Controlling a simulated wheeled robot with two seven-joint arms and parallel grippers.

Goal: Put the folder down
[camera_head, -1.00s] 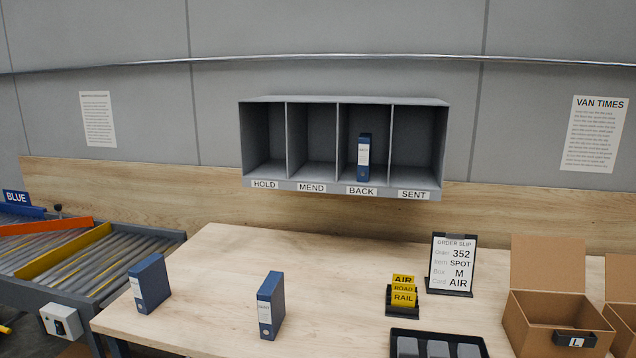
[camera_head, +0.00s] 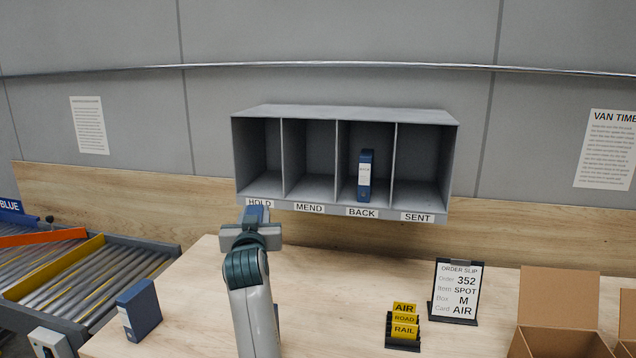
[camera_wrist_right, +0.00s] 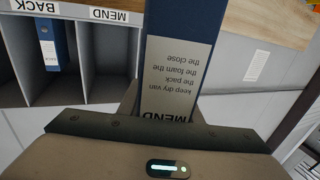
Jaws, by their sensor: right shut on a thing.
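My right gripper (camera_head: 250,232) is shut on a blue folder (camera_head: 256,213), held up in front of the rack's HOLD end. In the right wrist view the folder (camera_wrist_right: 190,25) has a pale label reading MEND with smaller lines of text. Its far end is out of that view. The grey rack (camera_head: 340,113) has four compartments, HOLD, MEND, BACK and SENT. Another blue folder (camera_head: 365,175) stands upright in BACK; it also shows in the right wrist view (camera_wrist_right: 52,50). HOLD, MEND and SENT look empty. My left gripper is not in view.
A blue folder (camera_head: 138,310) stands at the table's left end, beside the roller conveyor (camera_head: 90,285). My right arm covers part of the table (camera_head: 340,290).

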